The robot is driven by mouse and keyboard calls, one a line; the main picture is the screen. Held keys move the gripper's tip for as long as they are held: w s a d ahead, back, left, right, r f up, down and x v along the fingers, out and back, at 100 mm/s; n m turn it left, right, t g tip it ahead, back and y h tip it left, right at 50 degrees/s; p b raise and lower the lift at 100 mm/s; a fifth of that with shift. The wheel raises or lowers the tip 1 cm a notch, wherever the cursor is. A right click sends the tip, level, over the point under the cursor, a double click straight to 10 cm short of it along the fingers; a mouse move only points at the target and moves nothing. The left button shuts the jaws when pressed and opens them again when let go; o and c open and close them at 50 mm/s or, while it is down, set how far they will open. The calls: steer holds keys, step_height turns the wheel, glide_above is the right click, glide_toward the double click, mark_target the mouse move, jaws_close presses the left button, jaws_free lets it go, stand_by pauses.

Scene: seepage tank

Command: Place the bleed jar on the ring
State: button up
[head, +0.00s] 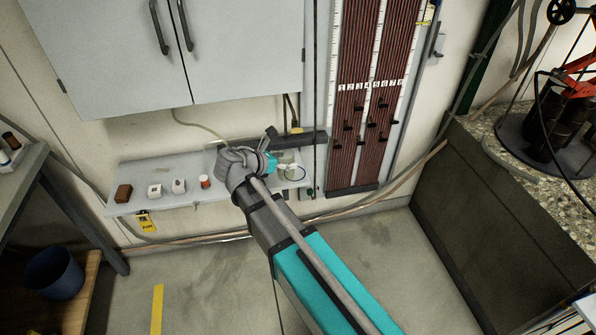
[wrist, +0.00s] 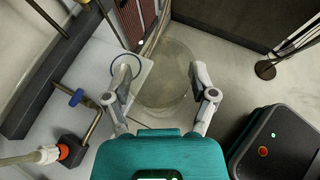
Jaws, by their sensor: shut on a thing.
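The bleed jar (wrist: 165,72) is a clear, faintly yellowish vessel between the two fingers of my gripper (wrist: 160,92) in the wrist view. My gripper is shut on it. In the head view my gripper (head: 269,162) is over the right part of the wall shelf, and the pale jar (head: 287,157) is partly hidden behind it. The ring (wrist: 113,76) is a thin dark circle on the pale shelf, left of the jar in the wrist view; it also seems to show in the head view (head: 292,180). I cannot tell the jar's height above the shelf.
The shelf (head: 190,200) holds a brown block (head: 123,193), two small white items and a red-and-white item (head: 205,181) to the left. A dark bar (head: 300,138) and a blue-handled valve (wrist: 77,98) are close by. Manometer tubes (head: 355,130) rise at the right.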

steer(key=shift+w+d, duration=0.15)
steer(key=shift+d, duration=0.05)
steer(key=shift+f, duration=0.1)
steer(key=shift+a+f+b, duration=0.25)
steer(key=shift+f+b, duration=0.3)
steer(key=shift+b, duration=0.05)
steer(key=s+a+f+n+t+y+b, duration=0.1)
steer(key=a+f+n+t+y+b, duration=0.1)
steer(key=a+f+b, duration=0.5)
steer(key=shift+s+a+f+n+y+b, duration=0.25)
steer(key=shift+s+f+n+y+b, duration=0.25)
steer(key=shift+f+b, duration=1.7)
steer(key=shift+w+r, duration=0.1)
steer(key=shift+w, duration=0.15)
steer(key=w+d, duration=0.2)
steer(key=w, duration=0.1)
steer(key=w+d, duration=0.2)
steer(key=w, duration=0.2)
steer(key=w+d, duration=0.2)
steer(key=w, duration=0.2)
steer(key=shift+w+d, duration=0.25)
steer(key=shift+d, duration=0.15)
